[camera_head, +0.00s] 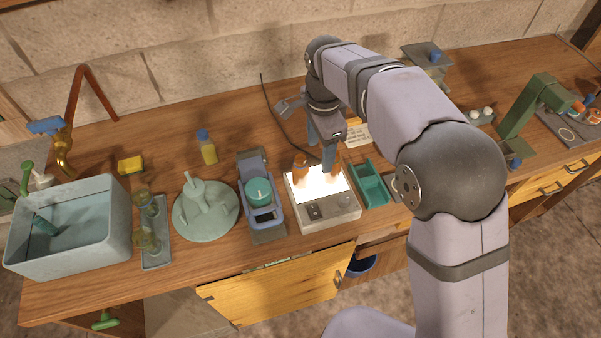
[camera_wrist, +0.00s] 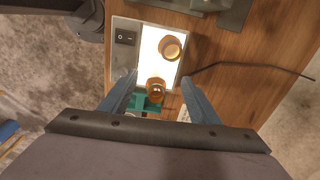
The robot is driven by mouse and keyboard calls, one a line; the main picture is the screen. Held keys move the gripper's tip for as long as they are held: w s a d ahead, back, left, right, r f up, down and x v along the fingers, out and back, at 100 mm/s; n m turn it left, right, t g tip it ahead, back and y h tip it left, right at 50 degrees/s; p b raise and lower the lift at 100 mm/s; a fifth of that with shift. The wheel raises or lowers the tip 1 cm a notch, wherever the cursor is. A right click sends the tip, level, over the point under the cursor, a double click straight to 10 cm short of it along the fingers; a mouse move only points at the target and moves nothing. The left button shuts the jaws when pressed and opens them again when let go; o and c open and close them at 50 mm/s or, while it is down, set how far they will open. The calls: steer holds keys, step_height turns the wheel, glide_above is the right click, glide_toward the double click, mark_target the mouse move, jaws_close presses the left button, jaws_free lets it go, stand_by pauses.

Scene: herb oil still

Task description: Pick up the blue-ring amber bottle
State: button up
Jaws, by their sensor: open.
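Two amber bottles stand on a lit white panel of a light box (camera_head: 337,214). One amber bottle (camera_head: 301,166) shows left of my gripper (camera_head: 329,165) in the head view and also in the wrist view (camera_wrist: 171,47), beyond the fingertips. The other amber bottle (camera_wrist: 156,88) lies between my two open fingers (camera_wrist: 158,79) in the wrist view; in the head view it is partly hidden by the gripper. My gripper points down over the box and holds nothing. I cannot make out a blue ring on either bottle, so I cannot tell which is which.
A teal tray (camera_head: 386,198) stands close right of the light box. A blue stand with a teal round part (camera_head: 260,191) stands close left. A small card (camera_head: 358,134) and a dark cable lie behind. A yellow bottle (camera_head: 208,150) stands farther left.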

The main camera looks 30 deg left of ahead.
mark_target(302, 157)
steer(key=a+n, duration=0.1)
steer(key=n, duration=0.2)
steer(key=s+a+f+n, duration=0.1)
steer(key=n, duration=0.2)
steer(key=a+n, duration=0.2)
steer(key=n, duration=0.1)
steer(key=shift+s+f+g+b, duration=0.15)
steer(key=shift+s+g+b, duration=0.05)
steer(key=shift+g+b, duration=0.1)
steer(key=shift+f, duration=0.15)
steer(key=shift+f+p, duration=0.35)
steer(key=shift+f, duration=0.6)
steer(key=f+p, duration=0.1)
steer(key=f, duration=0.1)
steer(key=f+p, duration=0.1)
steer(key=shift+s+f, duration=0.35)
steer(key=shift+s, duration=0.05)
steer(key=shift+f+p, duration=0.35)
steer(key=shift+f, duration=0.4)
steer(key=c, duration=1.2)
